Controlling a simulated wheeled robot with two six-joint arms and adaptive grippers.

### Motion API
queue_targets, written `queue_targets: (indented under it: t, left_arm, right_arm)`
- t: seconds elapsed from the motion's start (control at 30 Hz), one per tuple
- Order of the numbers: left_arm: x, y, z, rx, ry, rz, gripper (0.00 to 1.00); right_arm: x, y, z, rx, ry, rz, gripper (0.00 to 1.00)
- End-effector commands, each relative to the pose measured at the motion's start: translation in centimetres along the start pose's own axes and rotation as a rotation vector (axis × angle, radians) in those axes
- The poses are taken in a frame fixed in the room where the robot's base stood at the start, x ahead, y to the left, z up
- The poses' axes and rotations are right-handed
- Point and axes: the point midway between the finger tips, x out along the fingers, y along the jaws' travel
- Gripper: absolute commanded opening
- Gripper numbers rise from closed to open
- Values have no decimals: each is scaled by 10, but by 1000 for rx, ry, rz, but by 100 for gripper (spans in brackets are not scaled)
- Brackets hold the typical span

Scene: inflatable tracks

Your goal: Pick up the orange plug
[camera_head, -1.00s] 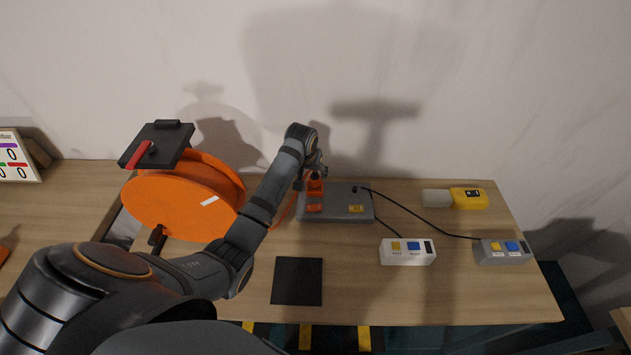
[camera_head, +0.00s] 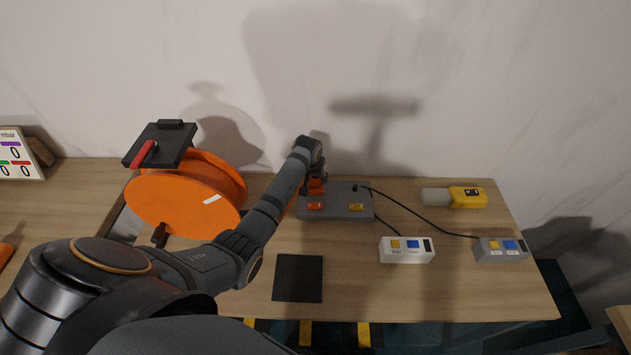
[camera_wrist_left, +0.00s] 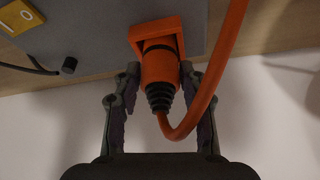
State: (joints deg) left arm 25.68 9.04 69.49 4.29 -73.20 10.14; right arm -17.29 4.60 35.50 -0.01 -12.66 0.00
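The orange plug (camera_wrist_left: 160,75) sits in an orange square socket (camera_wrist_left: 157,36) on the grey box (camera_wrist_left: 105,30), which the head view also shows on the table (camera_head: 345,198). A thick orange cable (camera_wrist_left: 216,70) loops from the plug's black ribbed end. My left gripper (camera_wrist_left: 160,74) has one finger on each side of the plug and looks open, its fingertips very close to the plug; whether they touch it is unclear. In the head view, my left wrist hides most of the plug. My right gripper is not in view.
An orange cable reel (camera_head: 185,203) stands left of the box. A dark square plate (camera_head: 298,278) lies in front. Two button boxes, one white (camera_head: 406,250) and one grey (camera_head: 500,250), and a yellow device (camera_head: 467,197) are to the right. A wall stands close behind.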

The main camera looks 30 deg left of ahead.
Motion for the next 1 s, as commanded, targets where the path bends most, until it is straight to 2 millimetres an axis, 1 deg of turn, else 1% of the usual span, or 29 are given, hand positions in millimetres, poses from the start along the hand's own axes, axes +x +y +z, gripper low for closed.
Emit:
queue_targets:
  t: [0.03,0.23,0.47,0.6,0.67,0.77,0.83,0.97,1.0]
  left_arm:
    - [0,0,0,0,0,0,31]
    - [0,0,0,0,-1,0,3]
    - [0,0,0,0,0,0,3]
    - [-6,0,-3,0,2,0,3]
    - [-12,0,-6,0,3,0,3]
    - [-27,0,-13,0,5,1,3]
    - [-42,4,-8,1,3,2,3]
    - [-73,10,2,1,4,1,3]
    - [-83,12,4,1,5,1,3]
  right_arm:
    - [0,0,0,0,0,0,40]
    - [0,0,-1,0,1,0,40]
    - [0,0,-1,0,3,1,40]
    - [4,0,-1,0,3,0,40]
    - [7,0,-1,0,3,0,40]
    - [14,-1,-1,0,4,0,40]
    - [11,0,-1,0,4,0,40]
    - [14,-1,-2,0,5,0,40]
    - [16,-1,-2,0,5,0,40]
